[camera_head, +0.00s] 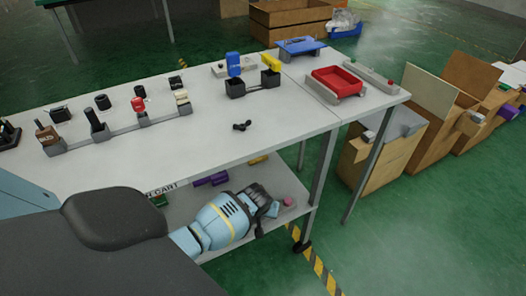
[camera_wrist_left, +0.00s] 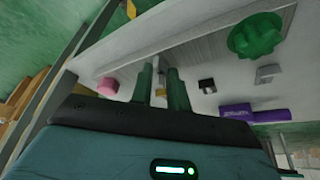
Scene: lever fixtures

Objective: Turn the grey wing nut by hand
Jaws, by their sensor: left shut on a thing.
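My left gripper (camera_head: 268,208) reaches in at the lower shelf of the cart (camera_head: 212,212), under the tabletop. In the left wrist view its two dark green fingers (camera_wrist_left: 160,78) are shut on a small grey piece (camera_wrist_left: 160,84), which looks like the grey wing nut. The fingers cover most of it, so its shape and angle are hard to tell. In the head view my gripper hides the nut. My right gripper is not in view.
A pink knob (camera_head: 288,201) stands close beside my gripper; purple parts (camera_head: 212,180) and a green knob (camera_wrist_left: 257,36) are on the shelf. Above, the tabletop (camera_head: 200,150) carries levers, a red tray (camera_head: 337,80) and a small black part (camera_head: 241,126). A table leg (camera_head: 322,170) stands right.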

